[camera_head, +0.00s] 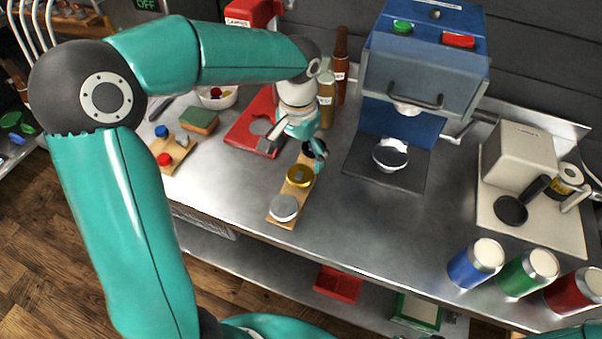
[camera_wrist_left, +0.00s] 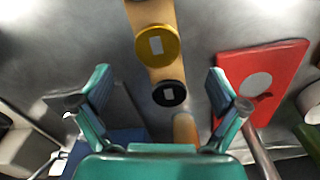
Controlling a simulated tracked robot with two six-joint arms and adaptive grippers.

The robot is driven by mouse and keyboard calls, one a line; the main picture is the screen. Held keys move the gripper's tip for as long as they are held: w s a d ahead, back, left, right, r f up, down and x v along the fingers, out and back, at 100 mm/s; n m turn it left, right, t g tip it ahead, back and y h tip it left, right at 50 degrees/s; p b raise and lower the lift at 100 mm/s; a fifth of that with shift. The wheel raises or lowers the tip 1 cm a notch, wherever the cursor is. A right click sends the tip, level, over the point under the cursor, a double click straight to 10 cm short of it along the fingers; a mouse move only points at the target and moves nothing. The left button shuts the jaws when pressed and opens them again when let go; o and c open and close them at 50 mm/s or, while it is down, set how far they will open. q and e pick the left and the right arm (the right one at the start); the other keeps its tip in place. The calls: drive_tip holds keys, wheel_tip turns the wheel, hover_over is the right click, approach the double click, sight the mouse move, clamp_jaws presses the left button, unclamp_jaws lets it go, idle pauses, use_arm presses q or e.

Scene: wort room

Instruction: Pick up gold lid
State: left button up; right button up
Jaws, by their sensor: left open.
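The gold lid (camera_head: 300,175) lies on a narrow wooden board (camera_head: 282,222) on the steel counter, between a silver lid (camera_head: 285,208) and a black lid. In the left wrist view the gold lid (camera_wrist_left: 157,46) shows whole, just beyond the fingertips, with a pale rectangle on top. The black lid (camera_wrist_left: 169,94) sits between the spread fingers in that picture. My left gripper (camera_head: 294,148) is open and empty at the far end of the board, apart from the gold lid. Its fingers (camera_wrist_left: 160,82) are wide apart in the wrist view. My right gripper is not in view.
A red board (camera_head: 243,138) lies left of the gripper. Brown bottles (camera_head: 341,66) stand behind it. A blue machine (camera_head: 423,60) with a bowl (camera_head: 390,155) stands to the right. Blue, green and red cans stand at the front right. The counter right of the wooden board is clear.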

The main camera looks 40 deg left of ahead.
sight(300, 173)
use_arm(q)
drive_tip(key=shift+w+d+f+p, duration=0.1)
drive_tip(key=shift+f+p, duration=0.15)
drive_tip(key=shift+f, duration=1.05)
drive_tip(key=shift+d+f+p, duration=0.1)
drive_tip(key=shift+f+p, duration=0.1)
drive_tip(key=shift+f, duration=1.1)
drive_tip(key=c, duration=0.8)
